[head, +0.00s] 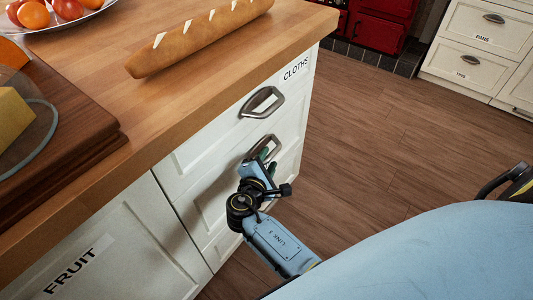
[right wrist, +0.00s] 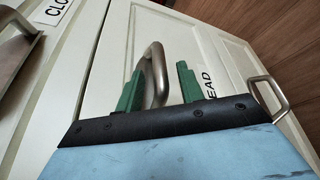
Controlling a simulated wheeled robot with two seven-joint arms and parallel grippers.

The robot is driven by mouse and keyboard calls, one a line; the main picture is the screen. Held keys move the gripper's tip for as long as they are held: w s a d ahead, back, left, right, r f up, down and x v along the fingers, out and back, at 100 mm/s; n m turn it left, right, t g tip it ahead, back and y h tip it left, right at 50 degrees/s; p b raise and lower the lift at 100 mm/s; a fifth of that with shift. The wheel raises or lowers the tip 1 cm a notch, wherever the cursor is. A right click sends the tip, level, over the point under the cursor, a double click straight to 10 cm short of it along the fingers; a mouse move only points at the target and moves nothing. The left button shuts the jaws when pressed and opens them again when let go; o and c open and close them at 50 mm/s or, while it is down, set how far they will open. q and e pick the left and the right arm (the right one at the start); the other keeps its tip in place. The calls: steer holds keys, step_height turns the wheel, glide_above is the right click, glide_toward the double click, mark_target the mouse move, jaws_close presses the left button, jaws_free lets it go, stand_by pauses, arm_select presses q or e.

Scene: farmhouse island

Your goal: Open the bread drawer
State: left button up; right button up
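The white drawer front (head: 205,195) below the CLOTHS drawer has a metal handle (head: 266,143), which also shows in the right wrist view (right wrist: 157,72). My right gripper (head: 267,160) is at this handle. In the right wrist view its green fingers (right wrist: 160,85) are apart, with the handle loop between them. A gap shows between the loop and the right finger; contact with the left finger is unclear. A label ending in "EAD" (right wrist: 208,84) shows beside the right finger, partly hidden. The drawer looks shut. My left gripper is not in view.
The CLOTHS drawer (head: 215,130) with its handle (head: 262,102) is above. Another handle (right wrist: 268,96) is on the other side in the right wrist view. The wooden countertop (head: 215,85) overhangs, bearing a baguette (head: 195,40). The wooden floor (head: 385,145) beside the island is clear.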

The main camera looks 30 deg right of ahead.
steer(key=shift+x, duration=1.2)
jaws_close()
